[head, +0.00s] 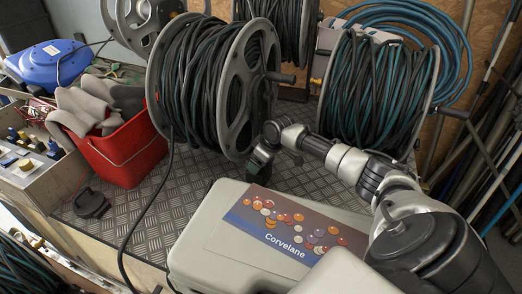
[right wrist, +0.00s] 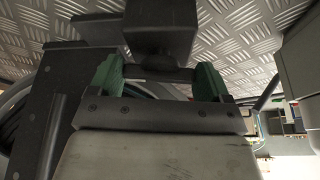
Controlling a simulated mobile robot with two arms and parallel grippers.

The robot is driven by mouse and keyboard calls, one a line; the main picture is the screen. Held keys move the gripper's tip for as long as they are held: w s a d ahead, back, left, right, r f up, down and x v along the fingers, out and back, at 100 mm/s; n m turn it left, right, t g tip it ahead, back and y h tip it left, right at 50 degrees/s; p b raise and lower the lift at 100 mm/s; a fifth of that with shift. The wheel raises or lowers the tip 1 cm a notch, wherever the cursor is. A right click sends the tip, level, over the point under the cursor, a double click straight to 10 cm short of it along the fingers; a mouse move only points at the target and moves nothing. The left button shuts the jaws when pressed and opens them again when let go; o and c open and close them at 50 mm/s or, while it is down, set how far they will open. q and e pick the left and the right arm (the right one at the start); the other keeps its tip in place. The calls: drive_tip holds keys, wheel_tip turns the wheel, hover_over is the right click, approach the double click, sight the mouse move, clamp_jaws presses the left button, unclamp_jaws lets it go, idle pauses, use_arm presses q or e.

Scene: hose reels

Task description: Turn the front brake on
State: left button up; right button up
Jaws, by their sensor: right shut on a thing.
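The front hose reel (head: 205,85), wound with dark green and black hose between grey flanges, stands on the metal tread-plate deck in the middle of the head view. My right gripper (head: 262,160) is low at the right flange of this reel. In the right wrist view its green fingers (right wrist: 158,70) stand either side of a dark block-like part (right wrist: 160,28), which seems to be the front brake. The gripper is shut on this part. The brake itself is too small and covered to make out in the head view. My left gripper is not in view.
A pale case labelled Corvelane (head: 195,235) lies in front, under my right arm. A red bin (head: 125,155) with grey items stands left of the reel. Another hose reel (head: 375,95) stands at right. A black cable crosses the deck (head: 160,190), which is partly clear.

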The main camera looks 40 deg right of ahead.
drive_tip(key=m+h+p, duration=0.1)
drive_tip(key=m+p, duration=0.1)
drive_tip(key=p, duration=0.1)
drive_tip(key=m+h+p, duration=0.1)
drive_tip(key=m+p, duration=0.2)
drive_tip(key=p, duration=0.1)
drive_tip(key=m+h+p, duration=0.1)
drive_tip(key=m+p, duration=0.2)
drive_tip(key=p, duration=0.1)
drive_tip(key=shift+a+r, duration=0.25)
drive_tip(key=shift+a, duration=0.1)
drive_tip(key=m+p, duration=0.1)
drive_tip(key=m, duration=0.1)
drive_tip(key=m+g+h+p, duration=0.1)
drive_tip(key=shift+w+f+m, duration=0.15)
drive_tip(key=shift+m, duration=0.25)
drive_tip(key=shift+w+m+g+h+p, duration=0.1)
drive_tip(key=shift+m+g+h+p, duration=0.45)
drive_tip(key=shift+m, duration=1.25)
drive_tip(key=o, duration=0.8)
drive_tip(key=shift+f, duration=0.1)
drive_tip(key=shift+o, duration=0.2)
